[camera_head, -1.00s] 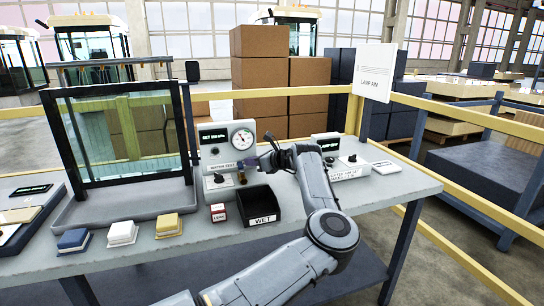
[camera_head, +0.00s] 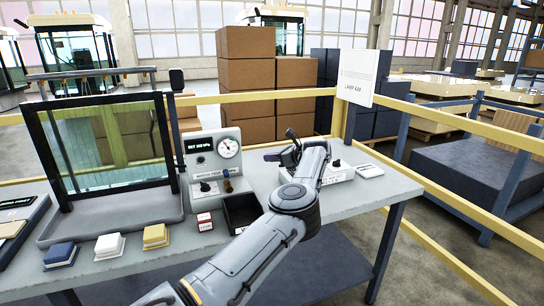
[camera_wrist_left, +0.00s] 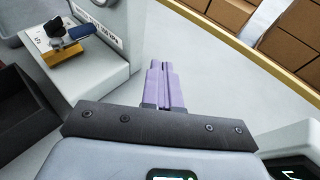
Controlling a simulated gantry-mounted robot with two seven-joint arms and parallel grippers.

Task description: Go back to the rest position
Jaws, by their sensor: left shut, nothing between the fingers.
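My left gripper (camera_head: 272,157) is over the bench, just right of the water test unit (camera_head: 215,165) with its round gauge. In the left wrist view its two purple fingers (camera_wrist_left: 161,80) are pressed together with nothing between them. The fingers point over bare grey bench top and touch nothing that I can see. A brass valve with a blue handle (camera_wrist_left: 70,42) on the test unit is to the left of the fingers, apart from them. My right gripper is in neither view.
The black bin (camera_head: 235,214) is partly behind my arm. A glass pane in a black frame (camera_head: 60,160) stands in a grey tray at left. Blue, white and yellow sponge-like blocks (camera_head: 110,244) line the front edge. A lamp test box (camera_head: 338,173) is close on the right. A yellow rail (camera_head: 270,94) runs behind.

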